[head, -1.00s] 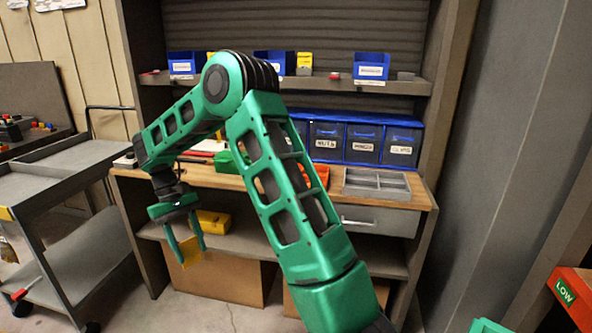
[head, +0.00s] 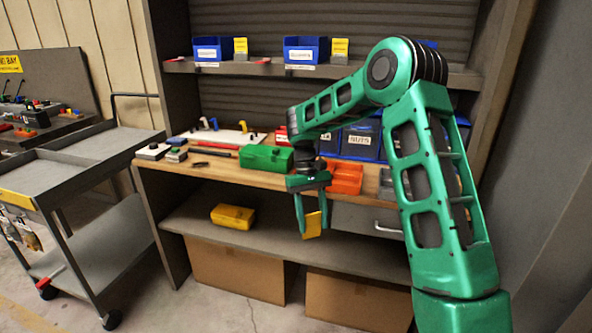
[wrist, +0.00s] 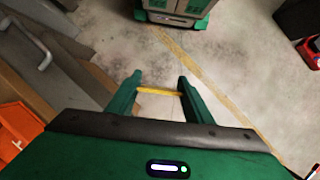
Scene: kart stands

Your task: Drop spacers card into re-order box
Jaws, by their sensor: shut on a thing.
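My gripper (head: 312,230) is shut on a yellow card (head: 313,225), which hangs between the fingertips in front of the workbench. In the wrist view the gripper (wrist: 160,82) has the card (wrist: 159,91) edge-on as a thin yellow strip across the fingers, above bare floor. Any print on the card is too small to read. I cannot pick out the re-order box for sure in the current views. A red object (wrist: 312,58) is cut off at the right edge of the wrist view.
The workbench (head: 215,166) carries a green box (head: 265,157) and an orange tray (head: 345,177). Its lower shelf holds a yellow case (head: 232,216). Blue bins (head: 213,50) with yellow cards (head: 240,47) stand above. A grey cart (head: 75,190) is at left.

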